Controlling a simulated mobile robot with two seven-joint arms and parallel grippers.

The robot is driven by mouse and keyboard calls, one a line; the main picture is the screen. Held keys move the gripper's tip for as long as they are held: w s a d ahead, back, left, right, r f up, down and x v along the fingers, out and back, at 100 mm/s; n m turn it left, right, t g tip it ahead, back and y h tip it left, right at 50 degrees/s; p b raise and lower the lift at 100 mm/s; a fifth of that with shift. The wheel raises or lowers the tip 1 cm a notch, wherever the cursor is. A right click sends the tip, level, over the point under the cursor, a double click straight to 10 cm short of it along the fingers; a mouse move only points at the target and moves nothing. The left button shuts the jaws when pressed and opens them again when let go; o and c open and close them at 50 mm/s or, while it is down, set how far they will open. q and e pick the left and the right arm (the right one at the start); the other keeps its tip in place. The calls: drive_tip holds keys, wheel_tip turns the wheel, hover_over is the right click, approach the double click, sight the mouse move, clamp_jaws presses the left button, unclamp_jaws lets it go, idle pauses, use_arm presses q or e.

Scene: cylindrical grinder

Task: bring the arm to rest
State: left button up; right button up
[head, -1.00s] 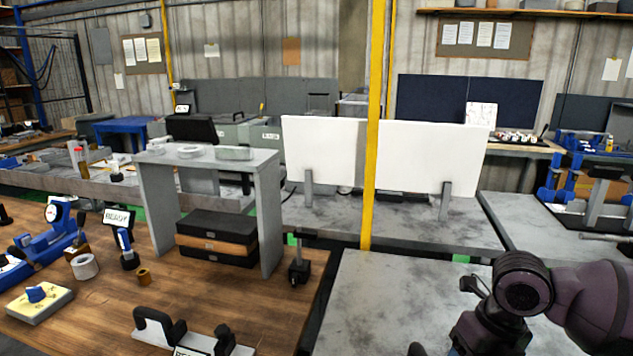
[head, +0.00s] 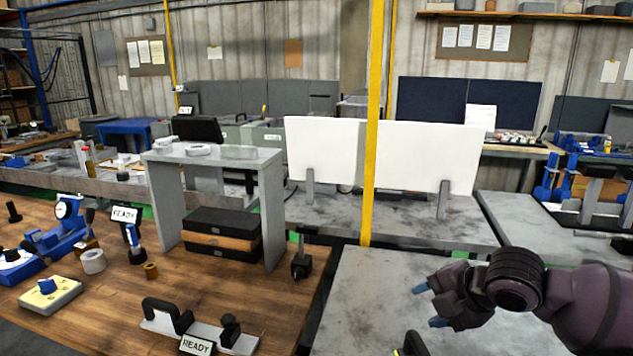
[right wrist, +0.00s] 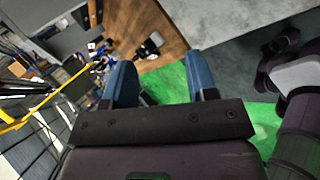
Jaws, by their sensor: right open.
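My right arm comes in from the lower right of the head view. Its dark gripper (head: 429,305) points left, with two blue fingertips apart and nothing between them. It appears over the grey table at the right. In the right wrist view the two blue fingers (right wrist: 160,80) are spread and empty, with wooden table and green floor beyond. My left gripper is not in view.
The grey tabletop (head: 375,285) around the right gripper is mostly bare. A yellow post (head: 372,130) rises behind it, near white panels (head: 425,155). The wooden table (head: 110,315) at left holds a grey stand (head: 273,215), gauges and a handled plate. A small dark object (head: 411,345) is cut off at the bottom edge.

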wheel_tip(320, 180, down, 8)
drive_tip(key=m+t+y, duration=0.1)
drive_tip(key=m+t, duration=0.7)
drive_tip(key=m, duration=0.7)
drive_tip(key=s+d+f+m+g+h, duration=0.1)
drive_tip(key=s+d+f+m+h, duration=0.2)
drive_tip(key=s+f, duration=0.7)
drive_tip(key=s+d+f+m+g+h, duration=0.2)
drive_tip(key=s+d+f+m+h, duration=0.1)
drive_tip(key=s+f, duration=0.8)
drive_tip(key=s+d+m, duration=0.1)
drive_tip(key=s+m, duration=0.1)
drive_tip(key=shift+d+m, duration=0.25)
drive_tip(key=shift+m, duration=0.15)
drive_tip(key=shift+c, duration=0.9)
drive_tip(key=shift+s+d, duration=0.1)
